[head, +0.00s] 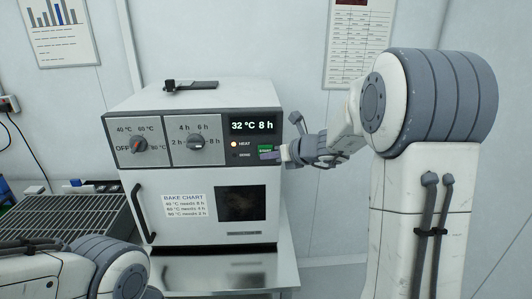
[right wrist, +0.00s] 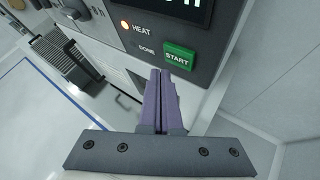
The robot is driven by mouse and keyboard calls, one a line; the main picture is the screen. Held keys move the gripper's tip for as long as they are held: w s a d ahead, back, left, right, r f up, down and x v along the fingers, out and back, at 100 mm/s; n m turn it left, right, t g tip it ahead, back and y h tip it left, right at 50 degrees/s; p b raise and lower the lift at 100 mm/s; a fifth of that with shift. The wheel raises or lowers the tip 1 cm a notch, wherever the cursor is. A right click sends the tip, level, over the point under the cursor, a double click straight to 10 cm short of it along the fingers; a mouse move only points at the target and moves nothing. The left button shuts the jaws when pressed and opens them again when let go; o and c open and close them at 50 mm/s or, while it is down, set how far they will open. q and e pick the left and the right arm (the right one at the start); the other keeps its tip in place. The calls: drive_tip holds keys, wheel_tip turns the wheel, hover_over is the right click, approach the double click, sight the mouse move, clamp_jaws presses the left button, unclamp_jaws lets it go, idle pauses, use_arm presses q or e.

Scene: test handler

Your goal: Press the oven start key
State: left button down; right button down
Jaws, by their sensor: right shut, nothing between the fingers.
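The white oven (head: 157,235) stands on a bench with its control panel facing me. The green START key (head: 265,149) is at the panel's right, under a display (head: 253,125) reading 32 °C 8 h. It also shows in the right wrist view (right wrist: 180,57). My right gripper (head: 271,155) is shut and empty, its purple fingers pointing at the panel. In the right wrist view, its fingertips (right wrist: 163,74) appear at the key's lower left edge. I cannot tell whether they touch it. The orange HEAT lamp (head: 234,144) is lit; the DONE lamp looks dark. My left gripper is out of view.
Two dials, temperature (head: 138,145) and time (head: 195,142), sit left of the display. The door handle (head: 141,213) sticks out at the oven's left. A dark ribbed rack (head: 75,215) stands left of the oven.

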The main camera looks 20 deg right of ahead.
drive_tip(key=shift+s+a+b, duration=0.2)
drive_tip(key=shift+s, duration=0.55)
drive_tip(key=shift+s+a+b, duration=0.2)
drive_tip(key=shift+s+a, duration=0.05)
drive_tip(key=shift+s, duration=0.55)
drive_tip(key=shift+s+a+b, duration=0.2)
drive_tip(key=shift+s, duration=0.55)
drive_tip(key=s+a+f+n+g+y+b, duration=0.15)
drive_tip(key=s+a+f+n+g, duration=0.25)
drive_tip(key=s+a+n, duration=0.5)
drive_tip(key=s+a+f+n+g+y+b, duration=0.15)
drive_tip(key=s+a+f+n+g, duration=0.25)
drive_tip(key=s+a+n, duration=0.5)
drive_tip(key=s+f+n+g+h+b, duration=0.1)
drive_tip(key=s+f+n+h, duration=0.2)
drive_tip(key=s+n, duration=0.4)
drive_tip(key=s+f+n+g+h+b, duration=0.1)
drive_tip(key=s+f+n, duration=0.4)
drive_tip(key=n, duration=1.1)
drive_tip(key=s+g+h, duration=0.1)
drive_tip(key=s+h, duration=0.1)
drive_tip(key=s, duration=0.1)
drive_tip(key=shift+s+d+f+n+h+b, duration=0.2)
drive_tip(key=shift+s+f+n+h+b, duration=0.1)
drive_tip(key=shift+n+b, duration=0.1)
